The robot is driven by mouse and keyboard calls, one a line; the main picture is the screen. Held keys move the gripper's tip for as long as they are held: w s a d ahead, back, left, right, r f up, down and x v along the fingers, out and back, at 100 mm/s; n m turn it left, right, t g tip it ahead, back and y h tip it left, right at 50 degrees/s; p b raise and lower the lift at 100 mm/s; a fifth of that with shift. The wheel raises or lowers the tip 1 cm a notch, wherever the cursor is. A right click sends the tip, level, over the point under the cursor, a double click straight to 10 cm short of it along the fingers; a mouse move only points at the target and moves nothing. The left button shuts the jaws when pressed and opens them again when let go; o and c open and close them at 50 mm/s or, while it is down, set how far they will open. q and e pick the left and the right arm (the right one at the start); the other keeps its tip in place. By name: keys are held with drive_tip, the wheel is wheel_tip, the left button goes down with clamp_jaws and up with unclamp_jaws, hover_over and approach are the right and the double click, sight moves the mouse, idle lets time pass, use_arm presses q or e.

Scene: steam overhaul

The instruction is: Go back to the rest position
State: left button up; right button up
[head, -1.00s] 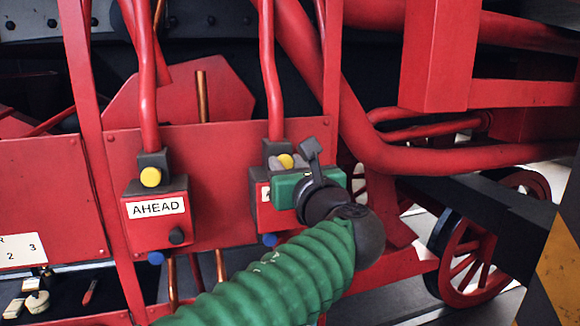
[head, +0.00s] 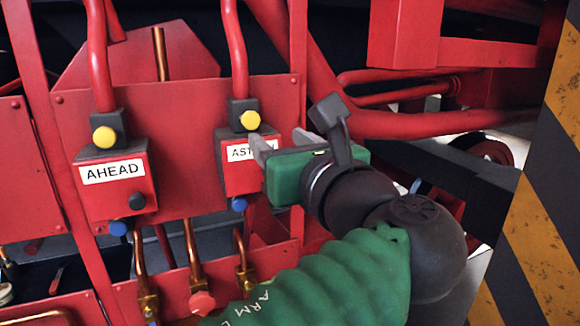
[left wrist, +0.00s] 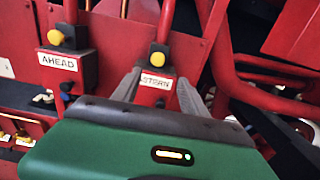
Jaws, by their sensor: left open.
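My left gripper (head: 281,146) is open and empty, with its two grey fingers in front of the red box labelled ASTERN (head: 236,165). The fingers partly cover that label in the head view. In the left wrist view, the left gripper (left wrist: 157,90) has its fingers spread on either side of the ASTERN box (left wrist: 155,82), apart from each other. I cannot tell whether a finger touches the box. The box has a yellow button (head: 250,120) on top and a blue knob (head: 239,204) below. My green-sleeved left arm comes up from the bottom. My right gripper is not in view.
A matching red box labelled AHEAD (head: 115,178) stands to the left, on the same red panel (head: 180,120). Copper pipes with brass valves (head: 246,280) run below. A black-and-yellow striped post (head: 535,215) stands at the right. Red pipes (head: 420,122) cross behind my arm.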

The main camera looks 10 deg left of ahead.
use_arm(q)
drive_tip(key=v, duration=0.3)
drive_tip(key=shift+s+d, duration=0.1)
drive_tip(key=shift+s, duration=0.1)
drive_tip(key=w+a+f+n+g+h+b, duration=0.1)
drive_tip(key=a+f+n+g+h+b, duration=0.15)
drive_tip(key=f, duration=1.05)
drive_tip(key=w+a+f+n+g+h+b, duration=0.1)
drive_tip(key=w+f+n+g+b, duration=0.15)
drive_tip(key=f, duration=1.15)
drive_tip(key=a+f+n+g+h+b, duration=0.1)
drive_tip(key=a+f+n+g+h, duration=0.15)
drive_tip(key=f, duration=1.05)
drive_tip(key=s+a+f+n+g+h+b, duration=0.1)
drive_tip(key=s+a+f+n+b, duration=0.1)
drive_tip(key=s+f+n, duration=0.2)
drive_tip(key=s+a+f+n+g+h+b, duration=0.1)
drive_tip(key=s+f+n, duration=0.4)
drive_tip(key=f+n, duration=0.5)
drive_tip(key=s+a+f+n+g+h+b, duration=0.2)
drive_tip(key=s+f+n, duration=0.3)
drive_tip(key=f, duration=0.9)
drive_tip(key=n+g, duration=0.1)
drive_tip(key=n, duration=0.1)
drive_tip(key=shift+s+a+n+b, duration=0.15)
drive_tip(key=shift+a+n+b, duration=0.15)
drive_tip(key=shift+a+n, duration=0.05)
